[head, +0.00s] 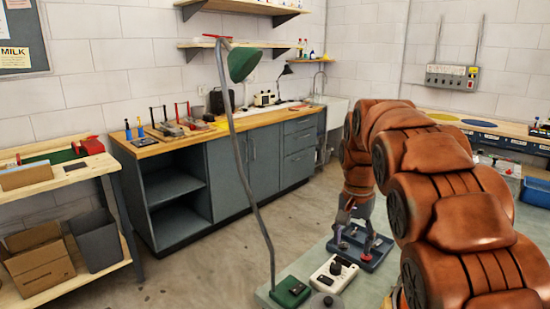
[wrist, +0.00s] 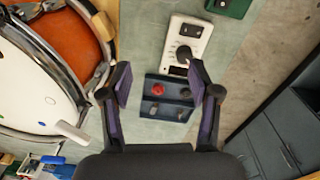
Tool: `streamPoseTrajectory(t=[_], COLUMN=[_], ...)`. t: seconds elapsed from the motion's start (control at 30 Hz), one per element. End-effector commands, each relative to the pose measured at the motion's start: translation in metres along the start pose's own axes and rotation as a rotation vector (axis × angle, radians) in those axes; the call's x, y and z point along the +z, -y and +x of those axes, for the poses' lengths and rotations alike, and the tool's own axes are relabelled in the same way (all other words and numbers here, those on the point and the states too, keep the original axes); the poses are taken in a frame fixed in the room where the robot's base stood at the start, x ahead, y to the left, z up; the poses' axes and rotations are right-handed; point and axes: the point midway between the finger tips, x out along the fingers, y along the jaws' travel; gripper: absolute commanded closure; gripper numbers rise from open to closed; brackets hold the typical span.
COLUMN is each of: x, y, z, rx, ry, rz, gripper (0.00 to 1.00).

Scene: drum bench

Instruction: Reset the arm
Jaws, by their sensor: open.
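My gripper (wrist: 161,83) is open in the wrist view, its two dark fingers spread with nothing between the tips. It points down over a dark blue tray (wrist: 150,110) that holds a red knob (wrist: 158,90) and several dark knobs. In the head view my gripper (head: 357,222) hangs from my brown-orange arm, above the same tray (head: 372,262). The gripper partly covers the tray there, and I cannot tell whether the tips touch anything.
A white box with a black knob (wrist: 189,42) lies beside the tray on the pale green bench (wrist: 150,30). A drum (wrist: 35,95) is at left. A tall green lamp (head: 242,62) rises from its base (head: 291,291) near the arm. Open floor (head: 190,265) lies beyond.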

Motion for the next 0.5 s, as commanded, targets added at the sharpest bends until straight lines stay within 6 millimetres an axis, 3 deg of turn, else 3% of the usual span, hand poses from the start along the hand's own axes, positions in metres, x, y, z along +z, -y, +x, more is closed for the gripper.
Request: streamPoseTrajectory(t=[0.5], x=[0.102], y=[-0.066], z=[-0.006], rx=[0.019], ry=[0.042], rz=[-0.149], gripper=[0.38])
